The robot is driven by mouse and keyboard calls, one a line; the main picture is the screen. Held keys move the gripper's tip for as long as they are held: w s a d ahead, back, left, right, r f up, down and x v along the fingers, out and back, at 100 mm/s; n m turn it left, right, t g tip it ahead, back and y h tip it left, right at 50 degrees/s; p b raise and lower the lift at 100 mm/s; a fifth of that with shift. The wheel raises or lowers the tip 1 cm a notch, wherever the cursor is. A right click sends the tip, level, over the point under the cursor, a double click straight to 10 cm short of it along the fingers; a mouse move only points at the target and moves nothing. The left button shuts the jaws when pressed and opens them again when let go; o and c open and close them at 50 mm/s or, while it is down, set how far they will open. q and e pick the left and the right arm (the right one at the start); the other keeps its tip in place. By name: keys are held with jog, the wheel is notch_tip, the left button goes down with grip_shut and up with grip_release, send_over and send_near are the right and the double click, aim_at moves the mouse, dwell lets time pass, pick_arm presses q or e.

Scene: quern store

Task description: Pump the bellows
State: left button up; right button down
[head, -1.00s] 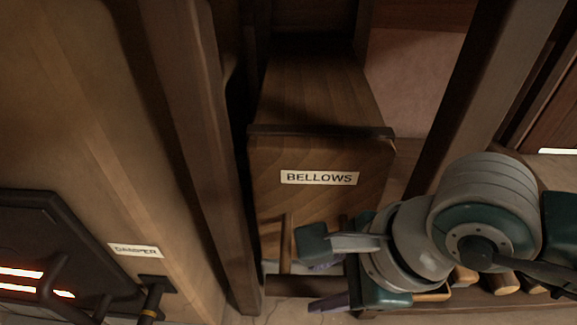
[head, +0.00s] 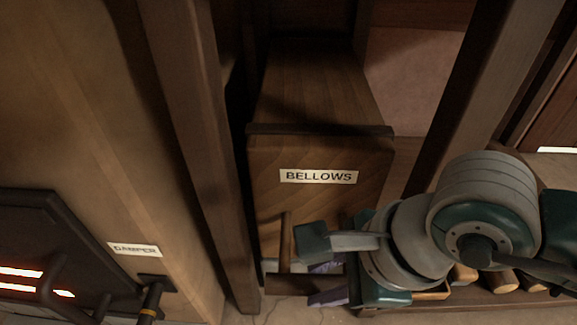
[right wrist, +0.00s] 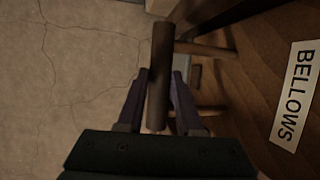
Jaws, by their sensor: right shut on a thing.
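The bellows (head: 320,150) is a brown wooden box with a white BELLOWS label, standing between dark wooden posts. A wooden crossbar handle (head: 290,285) hangs at its front on rods. My right gripper (head: 320,269) is at this handle, low in front of the box. In the right wrist view the dark fingers (right wrist: 158,88) are on both sides of the round bar (right wrist: 161,60), shut on it. The gripper hides the bar's right end in the head view. The bellows' label side (right wrist: 285,100) shows at the right of the wrist view. My left gripper is not in view.
A dark stove front (head: 50,230) with a glowing grate is at the lower left. A DAMPER label (head: 134,250) and a dark lever (head: 150,298) are beside it. Cut logs (head: 500,281) lie at the lower right. Posts flank the bellows. Cracked floor (right wrist: 80,60) shows below.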

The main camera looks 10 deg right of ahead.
jog(key=shift+w, duration=0.1)
dwell(0.4)
jog(key=w, duration=0.1)
jog(key=w+d+b, duration=0.1)
jog(key=w, duration=0.1)
jog(key=w+b, duration=0.1)
jog(key=shift+w+d, duration=0.25)
jog(key=shift+w, duration=0.15)
jog(key=c, duration=0.7)
grip_release()
jog(key=shift+s+a, duration=0.1)
jog(key=shift+s, duration=0.2)
jog(key=shift+o, duration=0.6)
jog(key=shift+w, duration=0.1)
jog(key=shift+r, duration=0.1)
